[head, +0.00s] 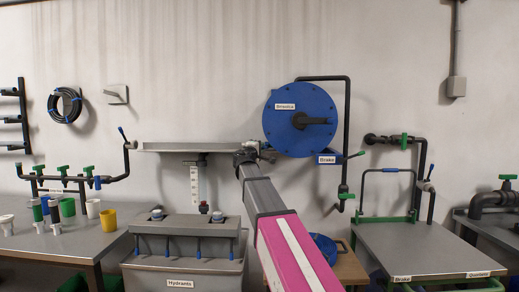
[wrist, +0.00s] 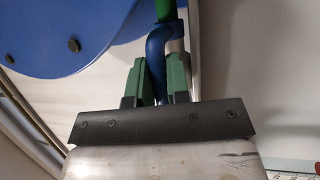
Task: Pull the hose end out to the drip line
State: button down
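The blue hose reel (head: 290,140) is mounted on the wall right of centre, and its disc (wrist: 60,30) fills the upper left of the wrist view. My gripper (head: 250,153) is at the reel's lower left edge. In the wrist view its two green fingers (wrist: 158,80) stand on either side of a bent blue piece (wrist: 157,45), which looks like the hose end. The piece fills the gap between the fingers, with a green part (wrist: 166,10) above it. My arm hides this spot in the head view. I cannot pick out the drip line with certainty.
A grey shelf (head: 185,147) is on the wall left of my gripper, above the grey Hydrants bin (head: 180,268). A black pipe (head: 347,120) runs down at the reel's right, near the Brake label (head: 327,160). Tables stand at both sides.

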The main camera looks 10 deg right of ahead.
jog(key=shift+a, duration=0.1)
jog(key=w+a, duration=0.4)
jog(key=a, duration=1.5)
jog(key=w+a, duration=0.4)
jog(key=a, duration=1.6)
jog(key=w+a, duration=0.3)
jog(key=a, duration=1.7)
jog(key=shift+w+a, duration=0.15)
jog(key=shift+w, duration=0.25)
jog(key=shift+a, duration=0.1)
jog(key=c, duration=1.4)
grip_release()
jog(key=shift+a, duration=0.15)
jog(key=shift+s, duration=0.1)
